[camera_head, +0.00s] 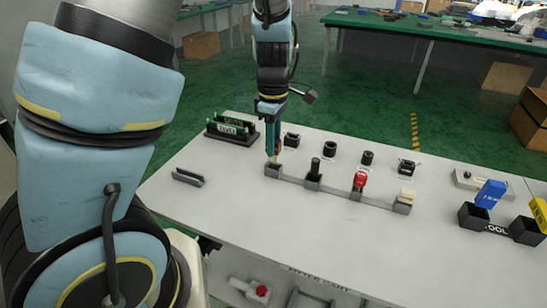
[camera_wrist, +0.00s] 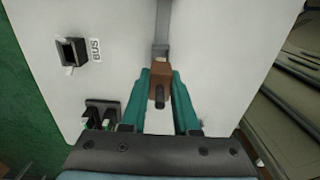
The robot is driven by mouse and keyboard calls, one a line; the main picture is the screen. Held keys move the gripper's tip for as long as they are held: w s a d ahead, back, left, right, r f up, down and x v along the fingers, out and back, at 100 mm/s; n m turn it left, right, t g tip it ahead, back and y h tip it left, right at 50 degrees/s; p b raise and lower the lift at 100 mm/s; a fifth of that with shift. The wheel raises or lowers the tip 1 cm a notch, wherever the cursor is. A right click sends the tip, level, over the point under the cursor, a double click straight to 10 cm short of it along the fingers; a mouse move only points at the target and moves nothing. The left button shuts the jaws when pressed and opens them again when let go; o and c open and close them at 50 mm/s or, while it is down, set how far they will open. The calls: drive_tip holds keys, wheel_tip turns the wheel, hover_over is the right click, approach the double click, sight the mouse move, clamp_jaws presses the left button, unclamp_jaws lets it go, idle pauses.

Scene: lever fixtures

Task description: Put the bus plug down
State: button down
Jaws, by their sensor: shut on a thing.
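My gripper (camera_head: 273,155) points down over the leftmost grey holder (camera_head: 273,171) of the row on the white table. Its teal fingers are shut on the bus plug, a brown block with a dark round pin, which shows in the wrist view (camera_wrist: 161,73). In the head view the fingers hide most of the plug. Its lower end is at the holder's mouth; I cannot tell whether it is seated. A black socket (camera_wrist: 72,52) labelled BUS stands to the left in the wrist view, apart from the plug and empty.
A grey rail joins the holders, with a black plug (camera_head: 315,165), a red plug (camera_head: 360,180) and a cream plug (camera_head: 407,196). Several black sockets stand behind. A rack with green boards (camera_head: 232,129) is at the left. Black bins (camera_head: 474,217) are at the right.

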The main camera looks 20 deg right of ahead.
sight(274, 161)
drive_tip(key=shift+f, duration=2.05)
drive_tip(key=shift+f, duration=0.2)
drive_tip(key=c, duration=0.7)
unclamp_jaws()
drive_tip(key=shift+o, duration=0.2)
